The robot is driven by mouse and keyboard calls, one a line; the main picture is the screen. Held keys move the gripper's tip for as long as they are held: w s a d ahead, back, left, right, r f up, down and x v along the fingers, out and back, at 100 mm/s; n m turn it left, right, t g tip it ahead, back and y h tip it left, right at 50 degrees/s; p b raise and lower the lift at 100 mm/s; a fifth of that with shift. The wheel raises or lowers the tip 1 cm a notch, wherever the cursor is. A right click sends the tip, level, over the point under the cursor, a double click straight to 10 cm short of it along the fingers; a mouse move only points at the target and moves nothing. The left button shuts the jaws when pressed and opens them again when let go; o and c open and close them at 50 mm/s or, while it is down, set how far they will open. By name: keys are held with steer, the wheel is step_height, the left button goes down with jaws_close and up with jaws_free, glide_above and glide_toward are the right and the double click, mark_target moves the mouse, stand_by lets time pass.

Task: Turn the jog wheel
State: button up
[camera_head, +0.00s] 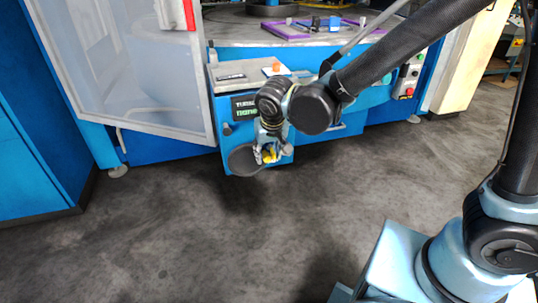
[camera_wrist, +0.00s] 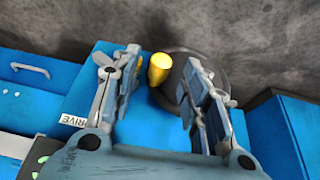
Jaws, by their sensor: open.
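The jog wheel (camera_head: 243,159) is a dark round disc low on the front of the blue machine. It also shows in the wrist view (camera_wrist: 215,78), partly hidden behind my gripper's right finger. A yellow handle (camera_wrist: 159,68) stands out from the wheel at its left side; in the head view the yellow handle (camera_head: 269,155) is small and partly covered by my gripper. My gripper (camera_head: 268,154) is open in front of the wheel. In the wrist view the yellow handle lies between the two open fingers (camera_wrist: 160,85), with gaps on both sides and nearer the right finger.
A label reading "DRIVE" (camera_wrist: 74,121) is on the blue panel. A display (camera_head: 244,108) and a ledge with an orange knob (camera_head: 276,66) sit above the wheel. A clear guard door (camera_head: 130,70) stands at left. The grey floor (camera_head: 150,240) in front is clear.

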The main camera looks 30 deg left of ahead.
steer(key=shift+x, duration=1.15)
jaws_close()
